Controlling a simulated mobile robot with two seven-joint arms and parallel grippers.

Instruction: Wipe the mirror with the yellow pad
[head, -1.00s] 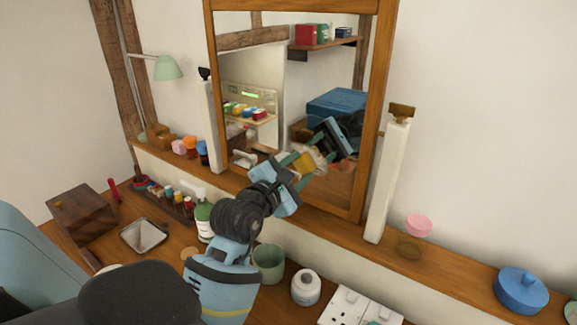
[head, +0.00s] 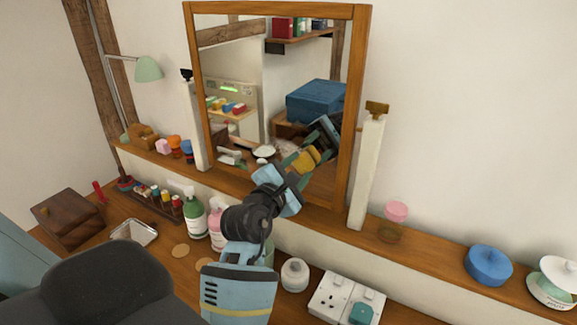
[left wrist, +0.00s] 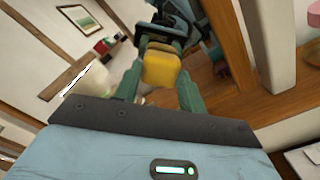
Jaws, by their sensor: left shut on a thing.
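The mirror (head: 234,62) stands in a wooden frame on the ledge against the wall, leaning slightly. My left gripper (head: 297,166) is in front of its lower right part, shut on the yellow pad (head: 304,161). In the left wrist view the yellow pad (left wrist: 160,70) sits between the two green fingers, with the gripper's reflection just beyond. The pad is at or very close to the glass; I cannot tell if it touches. A pale smear (left wrist: 92,84) shows on the glass left of the pad. My right gripper is not in view.
White posts (head: 368,170) flank the mirror. A socket plate (head: 334,297) lies in front.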

